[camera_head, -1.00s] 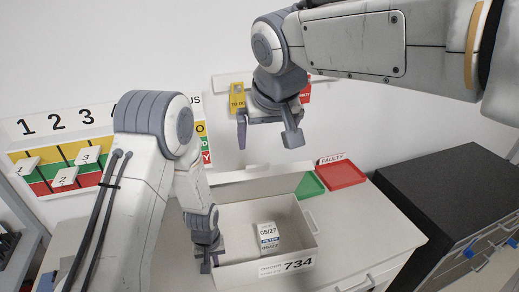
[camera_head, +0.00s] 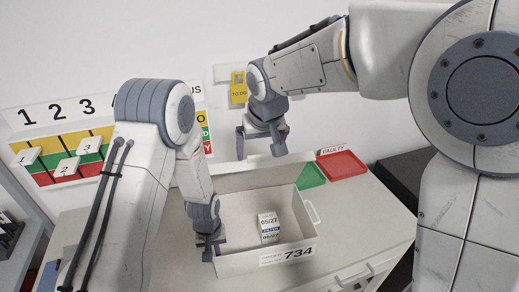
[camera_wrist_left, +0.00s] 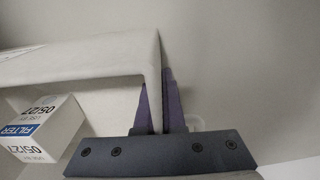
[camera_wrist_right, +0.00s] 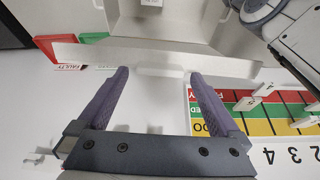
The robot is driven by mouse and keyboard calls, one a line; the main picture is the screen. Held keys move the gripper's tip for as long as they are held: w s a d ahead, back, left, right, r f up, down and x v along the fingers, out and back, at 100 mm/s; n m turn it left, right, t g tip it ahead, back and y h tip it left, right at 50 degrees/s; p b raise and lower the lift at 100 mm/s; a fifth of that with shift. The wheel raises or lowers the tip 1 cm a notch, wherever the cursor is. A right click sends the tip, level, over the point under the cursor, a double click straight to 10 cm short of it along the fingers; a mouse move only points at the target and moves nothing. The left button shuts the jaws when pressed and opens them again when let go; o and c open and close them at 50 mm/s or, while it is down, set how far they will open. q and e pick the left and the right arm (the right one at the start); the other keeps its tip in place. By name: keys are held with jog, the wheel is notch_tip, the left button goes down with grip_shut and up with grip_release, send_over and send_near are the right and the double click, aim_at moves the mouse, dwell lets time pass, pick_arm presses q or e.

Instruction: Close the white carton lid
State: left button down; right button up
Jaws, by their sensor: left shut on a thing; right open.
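The white carton (camera_head: 226,266) stands on the counter with its top open. Its lid (camera_head: 250,178) stands raised along the back edge and shows as a pale band in the right wrist view (camera_wrist_right: 150,57). My left gripper (camera_head: 212,252) is shut on the carton's left wall; the left wrist view shows the wall (camera_wrist_left: 152,75) between its fingers. My right gripper (camera_head: 261,147) is open and empty, fingers down, above the lid. In the right wrist view the lid lies just beyond its fingertips; contact cannot be told.
A small filter box (camera_head: 269,229) sits inside the carton. A green tray (camera_head: 311,175) and a red tray (camera_head: 342,165) lie behind and right of it. A status board (camera_head: 75,150) and a yellow tag holder (camera_head: 238,88) are on the wall. A dark cabinet (camera_head: 398,180) stands right.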

jog(key=shift+w+f, duration=0.1)
jog(key=shift+f, duration=0.15)
